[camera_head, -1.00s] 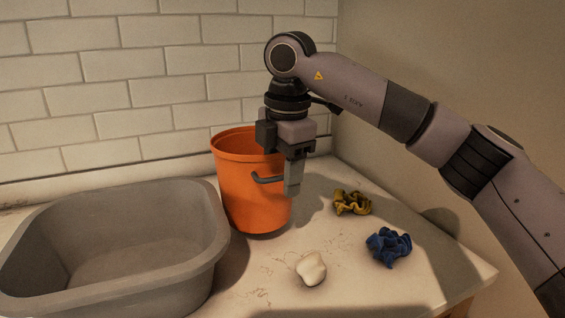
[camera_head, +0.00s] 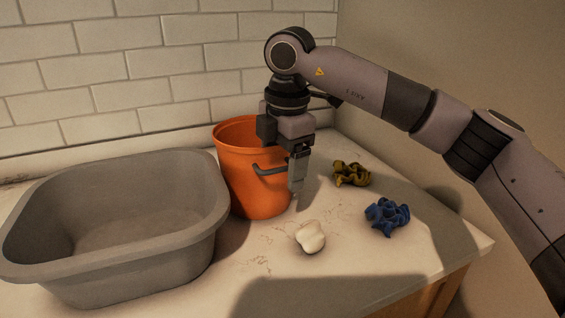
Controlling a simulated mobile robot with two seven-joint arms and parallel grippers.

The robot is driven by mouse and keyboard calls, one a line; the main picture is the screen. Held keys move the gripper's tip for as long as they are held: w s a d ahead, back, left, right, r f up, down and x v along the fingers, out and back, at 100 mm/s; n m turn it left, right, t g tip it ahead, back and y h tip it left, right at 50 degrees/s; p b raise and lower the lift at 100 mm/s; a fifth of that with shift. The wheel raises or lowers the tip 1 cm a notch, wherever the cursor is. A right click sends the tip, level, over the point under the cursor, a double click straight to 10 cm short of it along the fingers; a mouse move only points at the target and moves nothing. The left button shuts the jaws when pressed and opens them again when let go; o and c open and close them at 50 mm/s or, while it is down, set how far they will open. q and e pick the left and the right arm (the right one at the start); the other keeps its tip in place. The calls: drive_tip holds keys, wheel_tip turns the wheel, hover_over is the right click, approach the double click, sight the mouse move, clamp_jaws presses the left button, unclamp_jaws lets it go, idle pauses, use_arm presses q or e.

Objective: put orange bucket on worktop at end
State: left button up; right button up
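The orange bucket (camera_head: 243,180) stands upright on the worktop (camera_head: 265,262), near the tiled wall and right beside the grey tub. Its dark grey handle (camera_head: 266,170) sticks out from its right front side. My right gripper (camera_head: 297,186) points down in front of the bucket's right side, its fingers overlapping the end of the handle in the picture. I cannot tell whether they touch the handle or how far they are apart. My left gripper is not in view.
A large grey tub (camera_head: 195,250) fills the left of the worktop. A white lump (camera_head: 310,237), a crumpled yellow cloth (camera_head: 351,174) and a crumpled blue cloth (camera_head: 387,216) lie in front and right. Bare worktop lies at the front; a side wall bounds the right.

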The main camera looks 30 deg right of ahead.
wheel_tip(320, 180, up, 12)
drive_tip(key=s+p, duration=0.1)
drive_tip(key=shift+s, duration=0.15)
idle(0.3)
idle(0.5)
